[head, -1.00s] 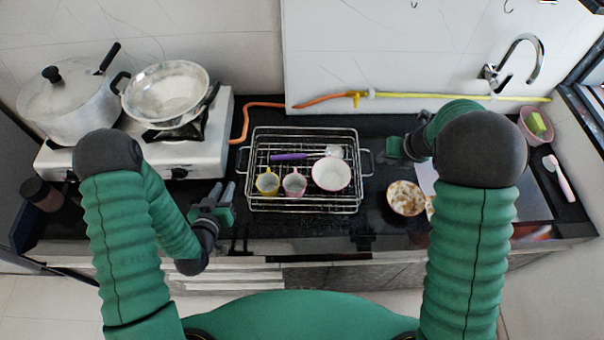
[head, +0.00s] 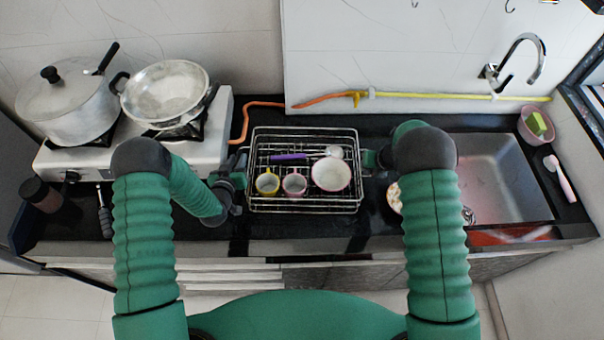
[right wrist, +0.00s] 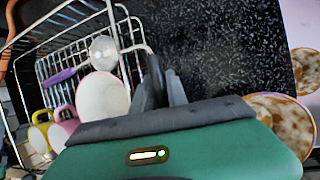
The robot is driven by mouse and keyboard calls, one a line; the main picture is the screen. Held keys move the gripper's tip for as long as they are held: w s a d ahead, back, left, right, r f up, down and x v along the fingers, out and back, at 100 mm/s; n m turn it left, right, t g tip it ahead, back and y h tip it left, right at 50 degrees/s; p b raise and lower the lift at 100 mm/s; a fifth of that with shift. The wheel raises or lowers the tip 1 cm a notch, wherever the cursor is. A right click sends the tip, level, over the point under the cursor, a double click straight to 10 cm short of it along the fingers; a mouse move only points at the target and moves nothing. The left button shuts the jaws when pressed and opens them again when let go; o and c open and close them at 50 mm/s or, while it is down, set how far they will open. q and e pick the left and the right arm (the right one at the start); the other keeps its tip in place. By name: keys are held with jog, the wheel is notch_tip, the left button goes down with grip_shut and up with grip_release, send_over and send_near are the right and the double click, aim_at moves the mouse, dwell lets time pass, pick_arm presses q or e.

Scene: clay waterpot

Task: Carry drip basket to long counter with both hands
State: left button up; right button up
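The drip basket (head: 305,205), a silver wire rack, stands on the black counter (head: 300,228) in the middle of the head view. It holds a yellow cup (head: 267,184), a pink cup (head: 294,184), a white bowl (head: 331,175) and a purple-handled utensil (head: 288,157). My left gripper (head: 240,168) is at the basket's left handle; its fingers are too small to read. My right gripper (head: 370,160) is at the right handle. In the right wrist view its dark fingers (right wrist: 166,82) are close together beside the handle wire; whether they grip it is unclear.
A stove (head: 215,130) with a lidded pot (head: 70,105) and a pan (head: 165,90) stands left. A sink (head: 500,175) lies right. A patterned bowl (head: 394,196) is partly behind my right arm. An orange-yellow hose (head: 330,101) runs behind the basket.

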pick_arm(q)
jog(key=shift+r, duration=0.1)
jog(key=shift+c, duration=0.2)
pick_arm(e)
jog(key=shift+c, duration=0.3)
pick_arm(q)
grip_shut()
pick_arm(e)
grip_shut()
jog(key=shift+r, duration=0.1)
dwell(0.4)
